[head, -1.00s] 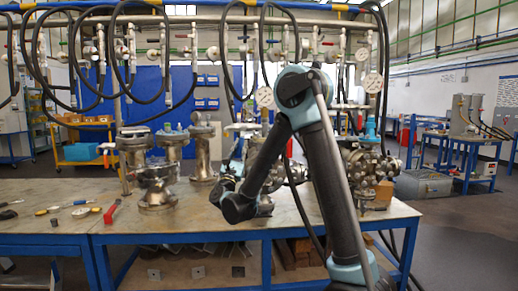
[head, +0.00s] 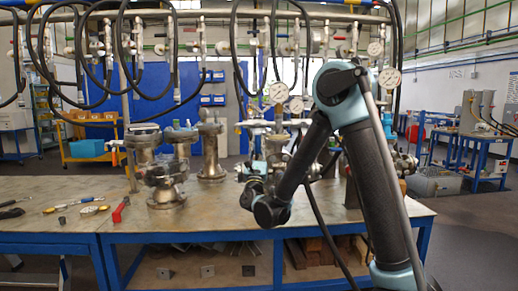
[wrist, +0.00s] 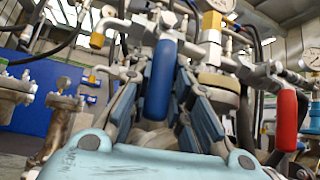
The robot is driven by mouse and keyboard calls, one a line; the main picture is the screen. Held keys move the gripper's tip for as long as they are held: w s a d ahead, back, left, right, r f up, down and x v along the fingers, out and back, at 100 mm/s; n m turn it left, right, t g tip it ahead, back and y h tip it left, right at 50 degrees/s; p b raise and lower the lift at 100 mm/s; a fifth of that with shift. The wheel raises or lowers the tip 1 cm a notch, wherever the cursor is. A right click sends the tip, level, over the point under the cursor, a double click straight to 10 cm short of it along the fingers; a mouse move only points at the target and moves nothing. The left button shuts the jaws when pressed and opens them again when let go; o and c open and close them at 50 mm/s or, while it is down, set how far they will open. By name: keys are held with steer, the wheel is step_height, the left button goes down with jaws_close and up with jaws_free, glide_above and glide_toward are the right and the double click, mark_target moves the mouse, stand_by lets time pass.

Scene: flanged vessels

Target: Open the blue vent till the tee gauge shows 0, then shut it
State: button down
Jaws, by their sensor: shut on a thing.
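The blue vent handle (wrist: 162,78) stands upright in the wrist view, between the fingers of my gripper (wrist: 160,105). My gripper is shut on it. In the head view my gripper (head: 258,182) is at the cluster of fittings behind my arm, and the blue handle cannot be made out there. A pale round gauge (wrist: 312,58) shows at the right edge of the wrist view. In the head view, gauges (head: 278,92) and (head: 296,104) stand above the fittings. I cannot tell which is the tee gauge, and the needles are too small to read.
A red handle (wrist: 286,120) hangs right of the blue one. Flanged vessels (head: 165,190) stand on the workbench (head: 60,185), left of my arm. Black hoses loop overhead.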

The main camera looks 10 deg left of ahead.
steer(key=shift+s+d, duration=0.1)
steer(key=c, duration=1.5)
jaws_free()
steer(key=shift+o, duration=0.2)
steer(key=shift+v, duration=3.75)
